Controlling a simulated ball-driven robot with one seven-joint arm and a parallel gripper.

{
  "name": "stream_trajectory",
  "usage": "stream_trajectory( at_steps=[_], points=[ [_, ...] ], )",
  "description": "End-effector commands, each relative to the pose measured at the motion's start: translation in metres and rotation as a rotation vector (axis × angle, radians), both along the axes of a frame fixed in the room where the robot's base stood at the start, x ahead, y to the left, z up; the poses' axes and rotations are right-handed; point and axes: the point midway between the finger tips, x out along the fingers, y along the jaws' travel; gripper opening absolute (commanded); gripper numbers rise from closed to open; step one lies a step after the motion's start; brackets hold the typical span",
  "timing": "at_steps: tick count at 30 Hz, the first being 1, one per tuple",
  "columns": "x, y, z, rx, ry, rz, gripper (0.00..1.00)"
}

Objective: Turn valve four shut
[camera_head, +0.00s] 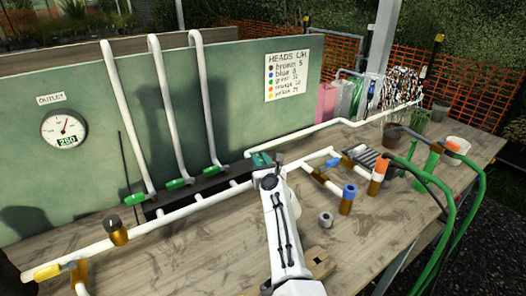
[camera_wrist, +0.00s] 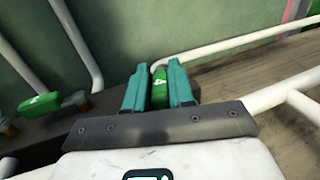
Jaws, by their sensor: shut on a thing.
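In the wrist view, my gripper (camera_wrist: 160,88) has its two teal fingers on either side of a green valve handle (camera_wrist: 160,85) marked with a white 4. The jaws are closed on this handle, which is valve four. In the head view, my gripper (camera_head: 262,160) is at the right end of the row of green valves, where it hides most of valve four. A neighbouring green handle (camera_wrist: 39,104) with a white mark shows at the left in the wrist view.
More green handles (camera_head: 177,183) sit left of my gripper below tall white pipes (camera_head: 165,110). A green panel (camera_head: 225,90) stands behind, with an outlet gauge (camera_head: 64,130) reading 250 and a heads list (camera_head: 287,76). Blue (camera_head: 349,191) and orange (camera_head: 379,166) heads stand right.

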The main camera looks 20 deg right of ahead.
Motion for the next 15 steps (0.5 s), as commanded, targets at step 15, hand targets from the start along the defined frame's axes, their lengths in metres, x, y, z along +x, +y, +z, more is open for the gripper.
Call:
stream_trajectory(
  at_steps=[15],
  points=[
    [0.0003,0.0068,0.002,-0.002,-0.002,-0.138,0.0]
  ],
)
